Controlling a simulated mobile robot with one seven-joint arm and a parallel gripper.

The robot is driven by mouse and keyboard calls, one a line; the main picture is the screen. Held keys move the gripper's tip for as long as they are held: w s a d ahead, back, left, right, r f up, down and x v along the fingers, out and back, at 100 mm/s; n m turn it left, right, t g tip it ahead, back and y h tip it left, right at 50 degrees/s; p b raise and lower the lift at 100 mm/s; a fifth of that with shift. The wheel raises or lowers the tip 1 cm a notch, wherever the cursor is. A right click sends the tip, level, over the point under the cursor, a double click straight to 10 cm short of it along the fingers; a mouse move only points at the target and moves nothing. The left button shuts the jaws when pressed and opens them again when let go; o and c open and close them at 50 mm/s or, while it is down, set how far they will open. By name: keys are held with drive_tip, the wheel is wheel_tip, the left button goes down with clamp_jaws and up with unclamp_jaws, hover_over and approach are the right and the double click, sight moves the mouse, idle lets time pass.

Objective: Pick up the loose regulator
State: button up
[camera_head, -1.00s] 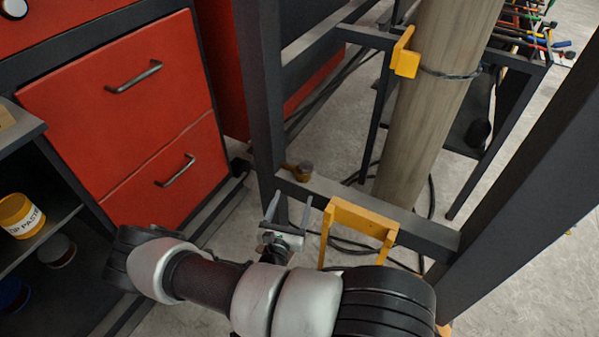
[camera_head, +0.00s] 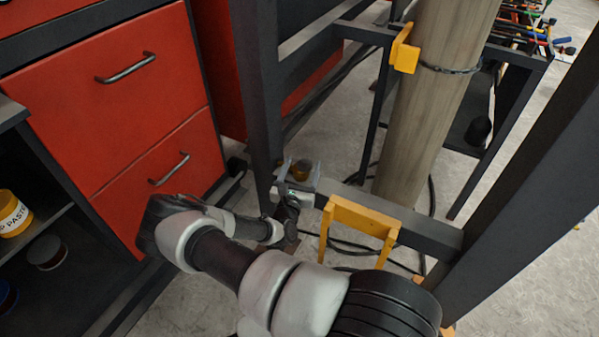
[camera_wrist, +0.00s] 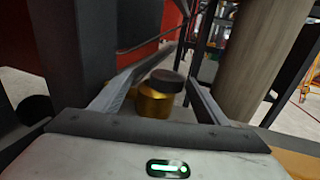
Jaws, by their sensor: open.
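The loose regulator looks like a small brass-coloured body with a dark round cap. In the wrist view the regulator (camera_wrist: 158,95) sits between the two fingers of my gripper (camera_wrist: 160,98), a little ahead of the palm. The fingers are open, with a gap on both sides of it. In the head view the regulator (camera_head: 301,171) is at the left end of the dark lower crossbar, partly behind a finger. My gripper (camera_head: 301,174) is at that end of the bar, pointing away from the camera. The regulator's underside is hidden.
A dark upright post (camera_head: 257,100) stands close on the left of my gripper. A yellow bracket (camera_head: 360,216) straddles the crossbar (camera_head: 432,236) to the right. A thick grey-brown column (camera_head: 432,110) rises behind. Red drawers (camera_head: 120,90) are at the left.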

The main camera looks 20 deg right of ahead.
drive_tip(key=shift+w+d, duration=0.2)
drive_tip(key=shift+w, duration=0.05)
clamp_jaws()
drive_tip(key=shift+r, duration=0.15)
